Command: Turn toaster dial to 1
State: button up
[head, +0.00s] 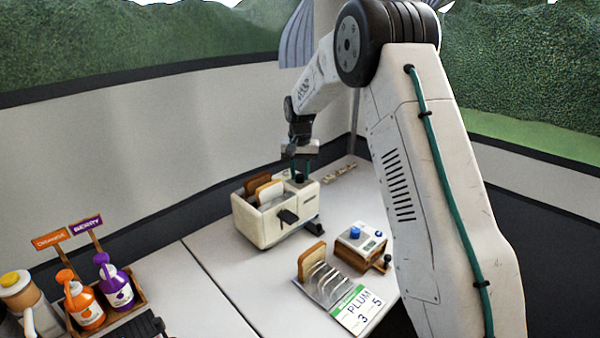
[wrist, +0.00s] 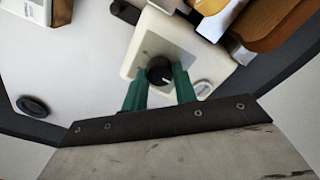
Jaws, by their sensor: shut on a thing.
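The cream toaster (head: 272,223) stands on the white counter with two slices of bread (head: 265,188) in its slots and a dark lever on its front side. In the wrist view, the toaster's black dial (wrist: 160,72) sits on a grey plate and has a light pointer mark; the number it points to cannot be read. My gripper (head: 304,172) comes down from above onto the right end of the toaster. Its green fingers (wrist: 160,88) are closed around the dial, one on each side. In the head view the fingers partly hide the dial.
Orange and purple bottles (head: 117,284) stand at left. Counter left of the toaster is clear.

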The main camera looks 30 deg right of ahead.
aim_at(300, 175)
jog(key=shift+n, duration=0.4)
jog(key=o, duration=1)
jog(key=shift+r, duration=0.1)
notch_tip(300, 175, up, 8)
jog(key=shift+f, duration=0.15)
jog(key=shift+n+g, duration=0.4)
jog(key=shift+g, duration=0.1)
jog(key=s, duration=0.1)
jog(key=s+f, duration=0.2)
jog(key=shift+s+a+f, duration=0.2)
jog(key=shift+s+a, duration=0.1)
jog(key=shift+s, duration=0.05)
jog(key=s+a+r+n, duration=0.1)
jog(key=s+a+r, duration=0.2)
jog(key=s, duration=1.1)
jog(key=s+a+r+n+t, duration=0.1)
jog(key=s+a+r+n, duration=0.1)
jog(key=s, duration=1.3)
jog(key=s+a+r+n+t, duration=0.1)
jog(key=s+a+r, duration=0.3)
jog(key=s, duration=1)
jog(key=shift+s+a+r, duration=0.15)
jog(key=shift+a+r, duration=0.05)
jog(key=shift+r, duration=0.2)
jog(key=shift+s+a+r, duration=0.15)
jog(key=shift+a+r, duration=0.05)
jog(key=shift+r, duration=0.2)
